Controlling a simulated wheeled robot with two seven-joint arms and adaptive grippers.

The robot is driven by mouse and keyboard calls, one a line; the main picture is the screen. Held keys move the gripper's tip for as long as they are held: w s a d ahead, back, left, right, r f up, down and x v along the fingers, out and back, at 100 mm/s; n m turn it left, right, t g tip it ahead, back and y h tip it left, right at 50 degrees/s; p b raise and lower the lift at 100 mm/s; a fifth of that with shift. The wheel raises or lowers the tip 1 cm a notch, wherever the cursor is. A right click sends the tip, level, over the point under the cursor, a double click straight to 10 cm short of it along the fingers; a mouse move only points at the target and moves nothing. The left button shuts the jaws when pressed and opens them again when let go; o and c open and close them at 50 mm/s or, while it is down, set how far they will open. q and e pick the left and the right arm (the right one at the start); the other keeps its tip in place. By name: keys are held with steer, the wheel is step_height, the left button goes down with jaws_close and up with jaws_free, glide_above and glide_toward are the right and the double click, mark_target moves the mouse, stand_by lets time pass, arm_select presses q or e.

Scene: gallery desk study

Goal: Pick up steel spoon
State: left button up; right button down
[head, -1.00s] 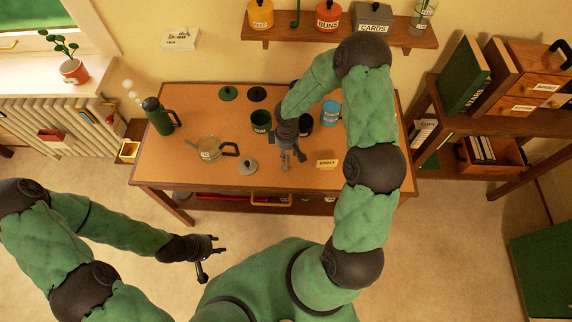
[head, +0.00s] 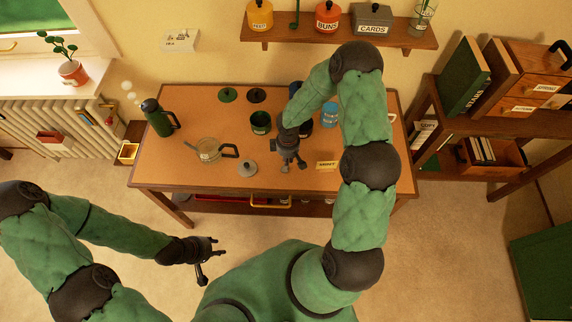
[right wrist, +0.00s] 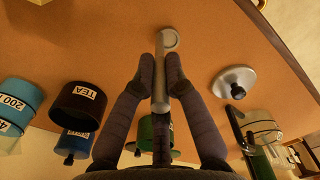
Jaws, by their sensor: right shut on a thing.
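In the right wrist view the steel spoon (right wrist: 168,41) is a grey, slim piece with a rounded end, pointing away from me above the desk top. My right gripper (right wrist: 160,75) is shut on its handle, one finger on each side. In the head view my right gripper (head: 292,164) is low over the front middle of the desk, and the spoon is too small there to make out clearly. Whether the spoon still touches the desk I cannot tell. My left gripper (head: 207,259) is open and empty, in front of the desk over the floor.
The desk (head: 165,175) holds a glass pot (head: 208,150), a grey knobbed lid (head: 247,169), a green canister (head: 260,122), a blue container (head: 330,114), a green flask (head: 157,117) and a small sign (head: 327,165). The front left of the desk is clear.

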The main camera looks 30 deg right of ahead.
steer(key=shift+r, duration=0.1)
steer(key=shift+r, duration=0.55)
arm_select(q)
steer(key=shift+f, duration=0.1)
arm_select(e)
steer(key=s+a+r, duration=0.8)
steer(key=a+r, duration=0.3)
steer(key=shift+s+r, duration=0.35)
